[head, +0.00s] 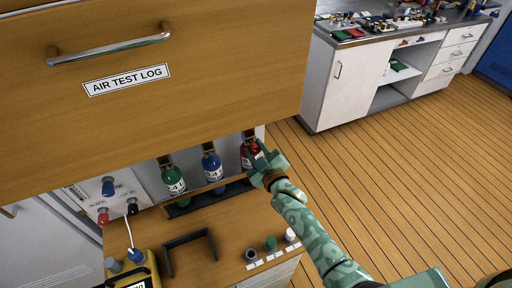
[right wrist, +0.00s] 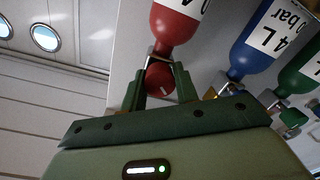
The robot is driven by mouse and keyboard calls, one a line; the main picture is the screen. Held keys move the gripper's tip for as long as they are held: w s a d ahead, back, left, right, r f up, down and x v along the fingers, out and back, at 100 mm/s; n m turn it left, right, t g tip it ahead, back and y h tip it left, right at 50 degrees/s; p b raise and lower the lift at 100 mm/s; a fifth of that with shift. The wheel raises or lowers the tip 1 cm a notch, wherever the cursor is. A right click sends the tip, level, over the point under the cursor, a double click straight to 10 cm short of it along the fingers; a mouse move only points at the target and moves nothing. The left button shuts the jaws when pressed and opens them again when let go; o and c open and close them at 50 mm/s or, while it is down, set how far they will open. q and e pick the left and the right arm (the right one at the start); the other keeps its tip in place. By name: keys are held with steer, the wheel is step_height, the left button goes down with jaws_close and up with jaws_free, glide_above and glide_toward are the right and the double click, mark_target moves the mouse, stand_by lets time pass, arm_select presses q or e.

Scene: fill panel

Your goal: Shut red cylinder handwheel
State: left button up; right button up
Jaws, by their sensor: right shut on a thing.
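The red cylinder (head: 249,153) hangs at the right end of a row of three on the fill panel, partly covered by my right gripper (head: 262,165). In the right wrist view the red cylinder (right wrist: 178,25) has its valve end toward me, with a round red handwheel (right wrist: 160,80) marked by a short white line. My right gripper (right wrist: 158,88) is shut on the red handwheel, one finger on each side. The handwheel is hidden by the gripper in the head view. My left gripper is not in view.
A blue cylinder (head: 212,167) and a green cylinder (head: 173,181) hang to the left. A wooden front labelled AIR TEST LOG (head: 200,95) overhangs them. Below, a wooden bench (head: 222,236) holds knobs, a black handle and a yellow device (head: 136,272). Open floor lies right.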

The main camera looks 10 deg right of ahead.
steer(key=m+p, duration=0.1)
steer(key=m, duration=0.3)
steer(key=shift+m, duration=0.3)
steer(key=m+p, duration=0.1)
steer(key=m, duration=0.3)
steer(key=shift+f+m, duration=0.1)
steer(key=shift+m, duration=0.3)
steer(key=o, duration=1)
steer(key=shift+c, duration=0.2)
steer(key=shift+s, duration=0.1)
steer(key=shift+s+d, duration=0.15)
steer(key=shift+s, duration=0.25)
steer(key=p+v, duration=0.1)
steer(key=v, duration=1.4)
steer(key=shift+s, duration=0.2)
steer(key=shift+f, duration=0.1)
